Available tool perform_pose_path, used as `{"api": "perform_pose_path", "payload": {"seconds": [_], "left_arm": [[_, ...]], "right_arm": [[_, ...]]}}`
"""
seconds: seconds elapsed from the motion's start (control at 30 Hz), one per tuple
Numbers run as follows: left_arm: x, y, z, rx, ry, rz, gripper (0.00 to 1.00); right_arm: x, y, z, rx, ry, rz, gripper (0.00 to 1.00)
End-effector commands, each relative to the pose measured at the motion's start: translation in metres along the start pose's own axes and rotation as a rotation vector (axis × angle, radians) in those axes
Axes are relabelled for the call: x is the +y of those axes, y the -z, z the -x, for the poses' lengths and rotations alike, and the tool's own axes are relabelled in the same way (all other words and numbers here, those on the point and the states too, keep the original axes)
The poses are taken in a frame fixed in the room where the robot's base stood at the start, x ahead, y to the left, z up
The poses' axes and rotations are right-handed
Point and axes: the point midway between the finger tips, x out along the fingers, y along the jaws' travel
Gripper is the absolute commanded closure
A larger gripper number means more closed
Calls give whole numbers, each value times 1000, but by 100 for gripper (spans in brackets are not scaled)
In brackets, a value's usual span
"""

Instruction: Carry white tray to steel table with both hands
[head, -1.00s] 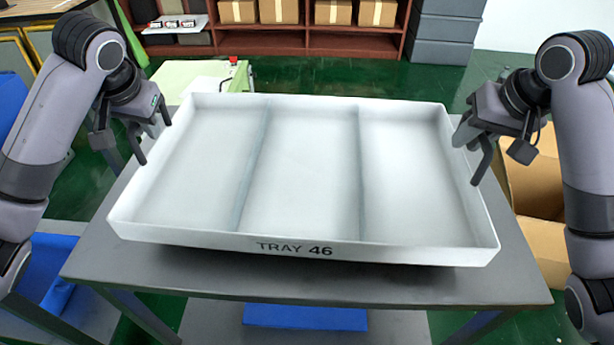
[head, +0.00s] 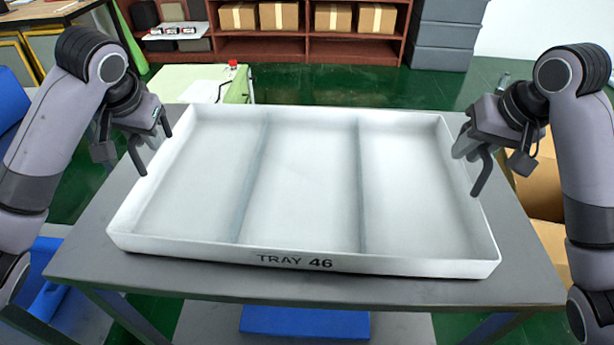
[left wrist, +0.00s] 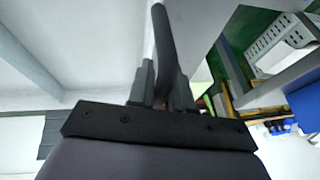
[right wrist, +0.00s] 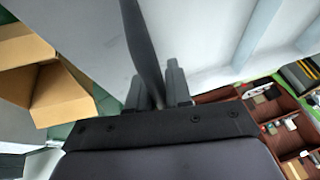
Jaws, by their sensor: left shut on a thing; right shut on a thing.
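The white tray (head: 305,180) has three long compartments, all empty, and "TRAY 46" printed on its front wall. It lies level at the grey steel table (head: 300,288); I cannot tell whether its underside touches the top or is slightly above it. My left gripper (head: 155,140) is shut on the tray's left wall. My right gripper (head: 472,165) is shut on the right wall. The wrist views show the tray wall between the fingers of my left gripper (left wrist: 162,85) and right gripper (right wrist: 160,85), partly hidden.
A pale green stand with a red button (head: 232,65) is behind the table. Brown shelves (head: 290,45) with cardboard boxes stand at the back. Open cardboard boxes (head: 540,195) are on the right. The table top is bare around the tray.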

Motion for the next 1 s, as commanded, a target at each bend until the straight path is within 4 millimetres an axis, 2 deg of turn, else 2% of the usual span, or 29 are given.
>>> {"api": "perform_pose_path", "payload": {"seconds": [0.1,0.13,0.2,0.57,1.0], "left_arm": [[1,-2,-6,4,0,1,100],[1,-2,-4,0,0,1,71],[1,-2,-4,0,0,0,55],[0,-1,0,3,1,1,55],[-1,0,52,7,5,0,55]], "right_arm": [[1,-2,-6,4,1,0,100],[1,-2,-4,0,0,0,71],[1,-2,-4,0,0,0,55],[1,-2,-4,0,0,0,55],[1,-2,-4,0,0,0,55]]}}
